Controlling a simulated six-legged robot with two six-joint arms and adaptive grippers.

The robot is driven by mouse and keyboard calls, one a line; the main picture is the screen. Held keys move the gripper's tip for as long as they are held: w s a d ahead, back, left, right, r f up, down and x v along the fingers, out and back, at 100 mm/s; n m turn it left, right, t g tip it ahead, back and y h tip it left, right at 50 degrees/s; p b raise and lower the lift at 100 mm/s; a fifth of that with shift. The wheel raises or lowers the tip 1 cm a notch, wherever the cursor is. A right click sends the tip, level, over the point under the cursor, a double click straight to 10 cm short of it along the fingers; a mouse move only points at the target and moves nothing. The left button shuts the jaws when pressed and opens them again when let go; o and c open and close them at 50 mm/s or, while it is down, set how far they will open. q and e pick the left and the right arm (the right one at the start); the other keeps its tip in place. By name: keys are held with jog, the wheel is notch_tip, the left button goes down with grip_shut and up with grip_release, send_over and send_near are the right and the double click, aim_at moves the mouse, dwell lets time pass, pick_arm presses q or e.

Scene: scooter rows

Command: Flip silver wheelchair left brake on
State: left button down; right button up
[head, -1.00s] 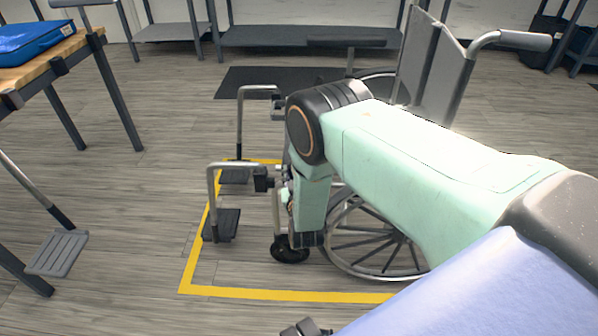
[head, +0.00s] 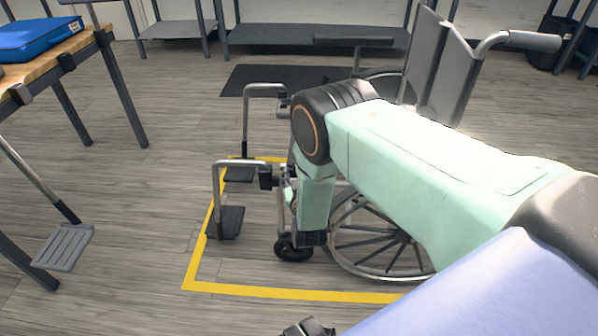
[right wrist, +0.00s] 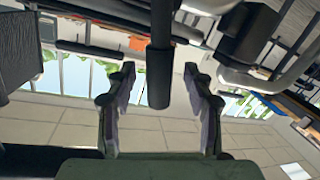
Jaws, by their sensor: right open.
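The silver wheelchair (head: 450,90) stands on the right in the head view, with its footrests (head: 226,221) toward the left. My right arm crosses in front of it and hides its seat and near side. My right gripper (right wrist: 160,72) is open in the right wrist view. A black cylindrical grip (right wrist: 159,85), perhaps the brake lever's handle, shows between its two fingers, with a gap on both sides. I cannot tell how deep it lies between them or which way the brake is set.
A yellow floor line (head: 290,291) surrounds the wheelchair. A wooden-topped table (head: 45,72) with a blue case (head: 38,40) stands at left, and another footrest (head: 64,247) is below it. Shelves (head: 310,37) stand at the back. Floor between table and wheelchair is clear.

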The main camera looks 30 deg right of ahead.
jog(key=v, duration=1.2)
dwell(0.3)
